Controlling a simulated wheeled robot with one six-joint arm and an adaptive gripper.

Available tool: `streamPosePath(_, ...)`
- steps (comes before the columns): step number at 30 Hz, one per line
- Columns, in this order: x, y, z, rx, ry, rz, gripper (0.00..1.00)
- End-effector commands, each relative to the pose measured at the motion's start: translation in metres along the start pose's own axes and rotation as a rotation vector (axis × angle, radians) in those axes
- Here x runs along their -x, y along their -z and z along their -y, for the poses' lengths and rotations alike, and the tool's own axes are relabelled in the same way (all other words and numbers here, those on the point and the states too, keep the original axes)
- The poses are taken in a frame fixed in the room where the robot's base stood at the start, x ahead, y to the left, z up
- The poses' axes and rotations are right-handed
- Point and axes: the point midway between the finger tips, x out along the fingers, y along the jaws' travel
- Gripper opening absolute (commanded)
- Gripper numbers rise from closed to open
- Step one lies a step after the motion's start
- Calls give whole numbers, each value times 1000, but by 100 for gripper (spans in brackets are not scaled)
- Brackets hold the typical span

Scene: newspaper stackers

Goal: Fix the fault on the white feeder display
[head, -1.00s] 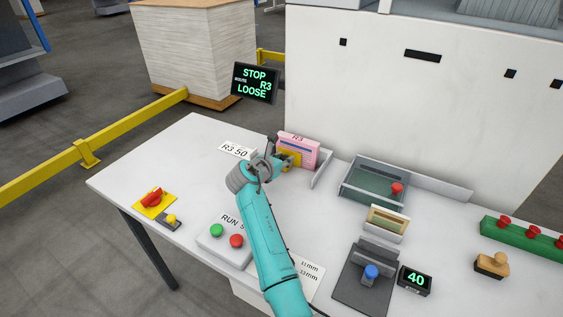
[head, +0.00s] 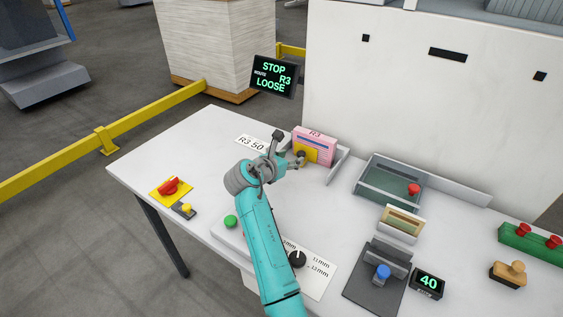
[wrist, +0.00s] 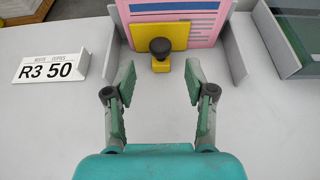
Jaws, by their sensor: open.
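The black display (head: 274,76) at the back of the table reads "STOP ROUTE R3 LOOSE" in green. A pink bundle (head: 316,143) labelled R3 stands between grey guide walls at the back; it also shows in the wrist view (wrist: 204,30). A yellow block with a black round knob (wrist: 160,47) sits against the front of the bundle. My gripper (wrist: 159,80) is open and empty, its fingers pointing at the knob and standing apart on either side, short of it. A card "R3 50" (wrist: 50,68) lies left of the bundle.
A red switch on a yellow plate (head: 169,187) and a green button (head: 231,221) are at left. A black dial (head: 297,258), a blue-knobbed press (head: 382,273), a "40" display (head: 427,283) and a clear-lidded tray (head: 390,184) are toward the right.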

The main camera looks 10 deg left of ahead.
Motion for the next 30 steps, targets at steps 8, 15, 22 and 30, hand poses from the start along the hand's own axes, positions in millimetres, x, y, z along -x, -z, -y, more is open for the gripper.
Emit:
streamPosePath(8, 44, 0, -1, 0, -1, 2, 55)
streamPosePath(15, 56, 0, 0, 0, 0, 1, 55)
streamPosePath(22, 56, 0, 0, 0, 0, 1, 55)
streamPosePath(30, 56, 0, 0, 0, 0, 1, 55)
